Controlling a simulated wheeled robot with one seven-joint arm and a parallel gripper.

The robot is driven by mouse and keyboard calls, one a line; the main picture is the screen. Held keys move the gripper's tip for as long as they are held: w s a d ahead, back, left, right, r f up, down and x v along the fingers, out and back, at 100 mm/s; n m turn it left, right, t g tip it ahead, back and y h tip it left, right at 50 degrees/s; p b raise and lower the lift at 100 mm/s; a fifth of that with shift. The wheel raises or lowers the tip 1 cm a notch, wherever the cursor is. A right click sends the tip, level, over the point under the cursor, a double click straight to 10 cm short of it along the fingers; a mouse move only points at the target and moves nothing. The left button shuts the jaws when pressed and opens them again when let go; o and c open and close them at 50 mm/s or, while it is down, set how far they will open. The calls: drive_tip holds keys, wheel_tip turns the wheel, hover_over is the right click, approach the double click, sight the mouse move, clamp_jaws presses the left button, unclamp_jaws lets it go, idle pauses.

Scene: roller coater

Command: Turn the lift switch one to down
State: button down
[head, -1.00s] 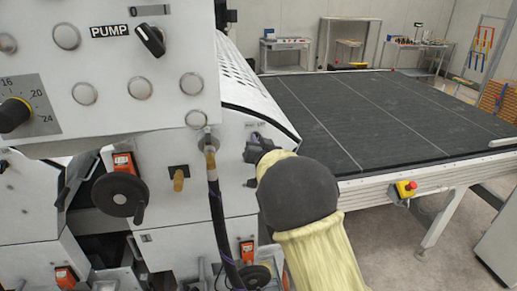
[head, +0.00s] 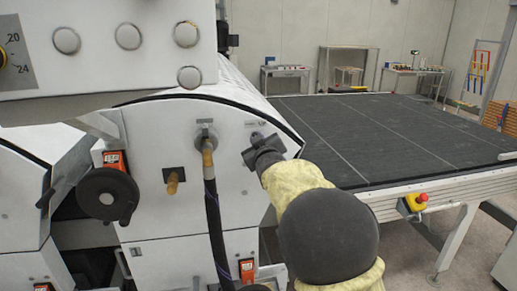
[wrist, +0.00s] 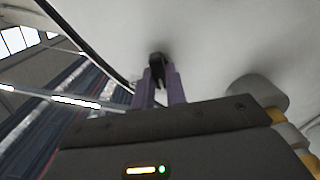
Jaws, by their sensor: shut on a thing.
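The lift switch, a small black knob (wrist: 157,64), sits on the white side panel (head: 235,185) of the roller coater. In the wrist view my gripper (wrist: 157,88) has its two purple fingers on either side of the knob and is shut on it. In the head view my gripper (head: 262,152) is at the upper right of the panel, below a small label. It hides most of the switch there, and I cannot read which way the switch points.
A hose (head: 213,200) hangs left of my gripper. A black handwheel (head: 107,193) is further left. The dark conveyor bed (head: 385,135) extends right, with a red emergency stop (head: 416,202) on its frame. Grey floor is open at right.

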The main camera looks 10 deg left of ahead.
drive_tip(key=shift+n, duration=0.3)
drive_tip(key=c, duration=1.4)
unclamp_jaws()
drive_tip(key=shift+c, duration=0.2)
drive_tip(key=b+v, duration=0.5)
drive_tip(key=v, duration=1.2)
drive_tip(key=shift+s, duration=0.2)
drive_tip(key=shift+d, duration=0.1)
